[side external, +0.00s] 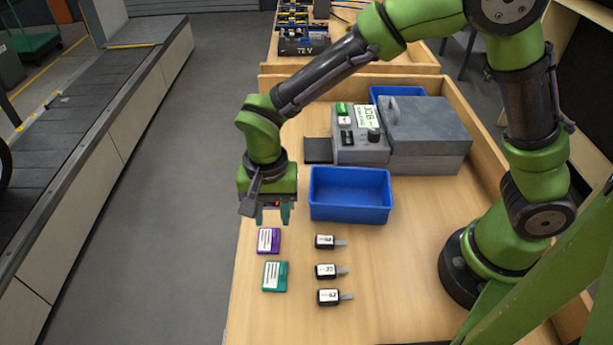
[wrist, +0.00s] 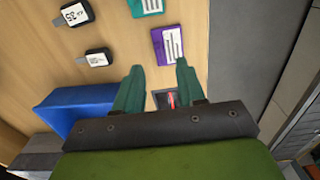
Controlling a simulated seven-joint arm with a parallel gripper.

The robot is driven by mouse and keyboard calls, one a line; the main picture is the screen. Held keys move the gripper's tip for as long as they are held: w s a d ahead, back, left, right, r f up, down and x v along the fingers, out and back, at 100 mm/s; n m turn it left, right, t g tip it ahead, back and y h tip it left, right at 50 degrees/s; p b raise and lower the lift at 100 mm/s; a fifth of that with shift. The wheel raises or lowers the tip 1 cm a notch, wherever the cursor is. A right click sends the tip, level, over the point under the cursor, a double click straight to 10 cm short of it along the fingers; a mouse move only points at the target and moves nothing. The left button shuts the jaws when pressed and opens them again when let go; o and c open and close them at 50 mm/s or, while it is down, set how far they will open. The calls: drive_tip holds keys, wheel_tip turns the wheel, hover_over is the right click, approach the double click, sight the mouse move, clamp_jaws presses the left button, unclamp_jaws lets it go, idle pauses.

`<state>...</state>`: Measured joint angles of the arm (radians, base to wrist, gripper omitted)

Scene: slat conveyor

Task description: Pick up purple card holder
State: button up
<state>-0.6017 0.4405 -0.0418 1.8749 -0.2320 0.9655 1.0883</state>
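The purple card holder (side external: 268,241) lies flat on the wooden table near its left edge, with a white lined label on top. In the wrist view the purple card holder (wrist: 168,45) lies beyond the fingertips, roughly between their lines. My gripper (side external: 273,219) is above and just behind the card holder in the side view, fingers pointing down.
A teal card holder (side external: 275,276) lies in front of the purple one. Several black labelled key-like items (side external: 326,271) lie to the right. A blue bin (side external: 350,213) stands behind them, and a grey machine (side external: 425,140) further back. The conveyor (side external: 85,120) is left, across a floor gap.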

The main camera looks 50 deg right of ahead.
sight(275, 232)
drive_tip(key=shift+f, duration=2.75)
drive_tip(key=shift+c, duration=0.4)
clamp_jaws()
